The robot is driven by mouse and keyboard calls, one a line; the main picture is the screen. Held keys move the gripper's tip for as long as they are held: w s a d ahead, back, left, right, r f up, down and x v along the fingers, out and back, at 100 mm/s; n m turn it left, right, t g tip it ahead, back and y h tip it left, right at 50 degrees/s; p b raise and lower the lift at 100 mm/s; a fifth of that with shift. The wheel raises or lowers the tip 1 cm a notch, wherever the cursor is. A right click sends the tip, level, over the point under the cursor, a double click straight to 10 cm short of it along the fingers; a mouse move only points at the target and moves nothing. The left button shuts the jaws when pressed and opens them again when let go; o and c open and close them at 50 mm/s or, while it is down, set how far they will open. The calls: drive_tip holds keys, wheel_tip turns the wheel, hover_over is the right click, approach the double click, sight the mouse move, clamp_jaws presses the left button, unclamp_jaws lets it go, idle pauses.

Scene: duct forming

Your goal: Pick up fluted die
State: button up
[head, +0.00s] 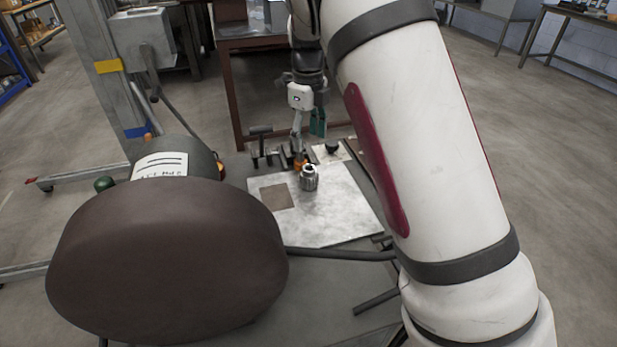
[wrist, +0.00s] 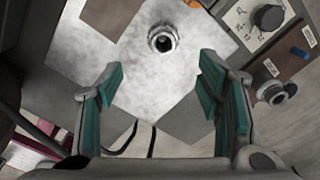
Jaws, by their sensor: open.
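The fluted die (head: 309,178) is a small metal cylinder with ridged sides standing upright on a bright metal plate (head: 330,220). In the wrist view the fluted die (wrist: 163,40) shows from above as a ring with a dark bore, near the top middle. My gripper (head: 306,128) is above the plate's back edge in the head view, with one teal pad showing. In the wrist view my gripper (wrist: 160,82) is open and empty, its teal-padded fingers wide apart. The die lies beyond the fingertips, between their lines and apart from them.
A large dark brown rounded object (head: 165,265) fills the front left. Dark tools (head: 262,145) stand at the plate's back edge.

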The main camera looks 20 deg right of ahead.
sight(309, 172)
wheel_tip(309, 172, down, 7)
drive_tip(key=shift+f, duration=0.1)
drive_tip(key=shift+w+d+f+b, duration=0.1)
drive_tip(key=shift+d+f+b, duration=0.1)
drive_tip(key=shift+f, duration=1.1)
drive_tip(key=shift+w+d+f+b, duration=0.1)
drive_tip(key=shift+f+b, duration=0.1)
drive_tip(key=shift+f, duration=1.05)
drive_tip(key=shift+r, duration=0.1)
clamp_jaws()
